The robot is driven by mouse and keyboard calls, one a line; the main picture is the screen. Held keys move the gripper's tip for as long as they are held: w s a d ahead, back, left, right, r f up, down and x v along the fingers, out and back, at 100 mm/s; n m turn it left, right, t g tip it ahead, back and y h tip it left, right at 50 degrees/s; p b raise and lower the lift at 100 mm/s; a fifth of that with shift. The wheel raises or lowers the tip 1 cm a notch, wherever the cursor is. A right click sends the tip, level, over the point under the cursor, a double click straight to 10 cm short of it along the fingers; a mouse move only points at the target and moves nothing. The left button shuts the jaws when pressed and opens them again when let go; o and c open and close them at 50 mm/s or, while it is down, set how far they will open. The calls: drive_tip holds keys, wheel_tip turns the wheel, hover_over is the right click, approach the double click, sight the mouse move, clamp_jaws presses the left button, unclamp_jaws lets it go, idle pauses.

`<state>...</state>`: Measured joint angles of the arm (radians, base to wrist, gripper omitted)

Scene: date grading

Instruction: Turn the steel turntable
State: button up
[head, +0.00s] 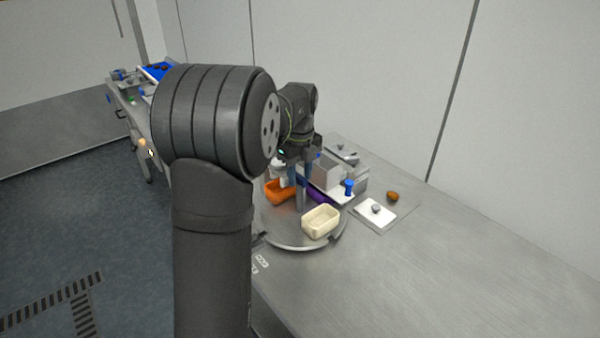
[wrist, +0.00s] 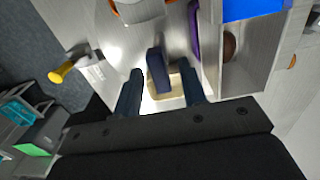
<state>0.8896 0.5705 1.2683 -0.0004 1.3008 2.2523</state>
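The round steel turntable (head: 285,238) lies on the bench, bearing a cream tub (head: 321,221), an orange tub (head: 279,191) and a purple tub (head: 320,197). A grey upright post (head: 300,198) stands near its middle. My gripper (head: 300,177) is over the turntable at the post, fingers pointing down. In the wrist view my gripper (wrist: 160,76) has its fingers apart, with a dark upright block (wrist: 157,70), seemingly the post, between them. Gaps show on both sides of the block. The cream tub is partly hidden behind it. Contact with the turntable cannot be told.
Right of the turntable are a steel bin (head: 327,170), a blue-topped item (head: 348,187), a white plate (head: 364,214) and a brown date (head: 393,196). The bench's front right is clear. In the wrist view a yellow knob (wrist: 60,74) shows at left.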

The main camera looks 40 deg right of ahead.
wheel_tip(320, 180, up, 17)
drive_tip(key=shift+r, duration=0.2)
idle(0.3)
idle(0.4)
wheel_tip(320, 180, down, 18)
drive_tip(key=shift+r, duration=0.25)
idle(0.4)
